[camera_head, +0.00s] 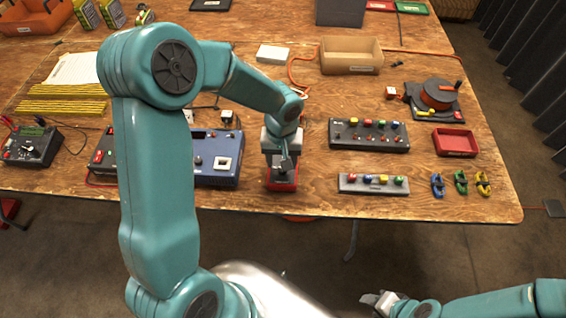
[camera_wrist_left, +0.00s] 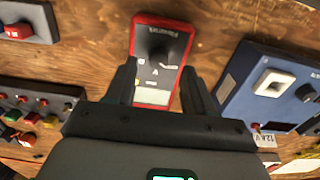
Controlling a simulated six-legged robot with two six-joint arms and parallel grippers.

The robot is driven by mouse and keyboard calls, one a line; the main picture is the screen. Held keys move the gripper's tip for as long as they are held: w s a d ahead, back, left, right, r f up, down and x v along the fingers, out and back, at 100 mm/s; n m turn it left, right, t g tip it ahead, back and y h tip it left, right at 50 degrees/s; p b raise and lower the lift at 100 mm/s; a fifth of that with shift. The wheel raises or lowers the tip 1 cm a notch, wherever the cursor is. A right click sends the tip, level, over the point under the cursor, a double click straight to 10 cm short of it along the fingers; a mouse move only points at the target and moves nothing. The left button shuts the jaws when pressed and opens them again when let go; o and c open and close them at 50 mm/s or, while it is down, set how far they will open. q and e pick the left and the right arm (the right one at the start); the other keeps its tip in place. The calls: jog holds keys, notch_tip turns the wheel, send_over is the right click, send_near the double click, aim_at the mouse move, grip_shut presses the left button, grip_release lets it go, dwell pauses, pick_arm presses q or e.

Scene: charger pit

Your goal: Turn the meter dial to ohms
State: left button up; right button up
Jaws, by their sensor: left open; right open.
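The meter (camera_head: 283,186) is a red-edged box with a dark face at the table's front edge, partly hidden by my left gripper in the head view. In the left wrist view the meter (camera_wrist_left: 151,96) shows a black round dial (camera_wrist_left: 160,46) near its top, with small white marks below. I cannot read the setting. My left gripper (camera_wrist_left: 158,70) is open above the meter, its fingers either side of the face just below the dial. I cannot tell if they touch. It also shows in the head view (camera_head: 285,163). My right gripper (camera_head: 379,300) is open and empty, below the table's front edge.
A blue panel (camera_head: 229,179) with a white square stands just left of the meter. A black button box (camera_head: 345,146) and a grey button strip (camera_head: 345,186) lie to the right. A black instrument with leads (camera_head: 47,149) sits far left. Bare wood separates the meter from the strip.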

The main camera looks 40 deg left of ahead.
pick_arm(q)
jog(key=shift+a+f, duration=0.1)
jog(key=shift+f, duration=0.8)
jog(key=shift+w+f, duration=0.1)
jog(key=shift+f, duration=0.3)
jog(key=shift+d+f, duration=0.2)
jog(key=shift+a, duration=0.1)
jog(key=shift+f, duration=0.1)
grip_shut()
